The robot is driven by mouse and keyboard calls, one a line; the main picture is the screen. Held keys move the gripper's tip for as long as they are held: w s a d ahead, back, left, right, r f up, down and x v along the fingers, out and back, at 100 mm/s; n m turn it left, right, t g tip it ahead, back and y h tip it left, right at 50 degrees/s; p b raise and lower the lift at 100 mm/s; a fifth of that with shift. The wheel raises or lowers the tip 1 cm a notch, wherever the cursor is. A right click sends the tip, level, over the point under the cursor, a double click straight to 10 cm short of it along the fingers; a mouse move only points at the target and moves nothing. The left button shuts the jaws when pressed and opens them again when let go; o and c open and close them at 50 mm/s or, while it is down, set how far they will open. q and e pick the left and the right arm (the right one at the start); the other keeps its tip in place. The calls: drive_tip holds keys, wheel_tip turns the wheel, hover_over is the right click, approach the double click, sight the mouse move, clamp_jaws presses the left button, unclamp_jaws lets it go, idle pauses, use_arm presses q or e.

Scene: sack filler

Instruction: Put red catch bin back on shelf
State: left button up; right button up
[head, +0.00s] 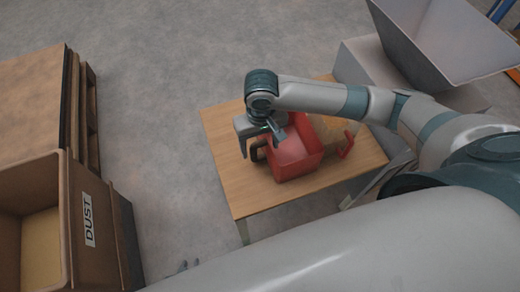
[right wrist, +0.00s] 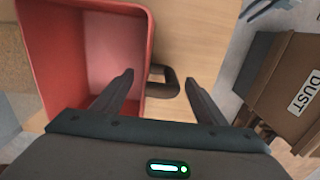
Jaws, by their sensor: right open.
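The red catch bin (head: 293,158) stands on a wooden-topped table (head: 238,192). In the right wrist view the open bin (right wrist: 60,55) fills the upper left, and its visible inside looks empty. A dark loop handle (right wrist: 168,92) sticks out from its side over the wood. My right gripper (head: 262,143) is open above the handle side. In its wrist view the two fingers (right wrist: 160,80) are spread either side of the handle, the left one overlapping the bin's rim. Two small grey tips, apparently my left gripper (head: 189,266), show low in the head view, mostly hidden.
A brown bin marked DUST (head: 88,222) stands at the left, below a wooden pallet stack (head: 35,95). A grey hopper (head: 430,45) is at the upper right. A tan, grainy patch and a red bracket-like part (head: 346,142) lie right of the catch bin. Floor between is clear.

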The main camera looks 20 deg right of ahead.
wheel_tip(320, 180, up, 8)
idle(0.4)
drive_tip(key=shift+s, duration=0.1)
idle(0.4)
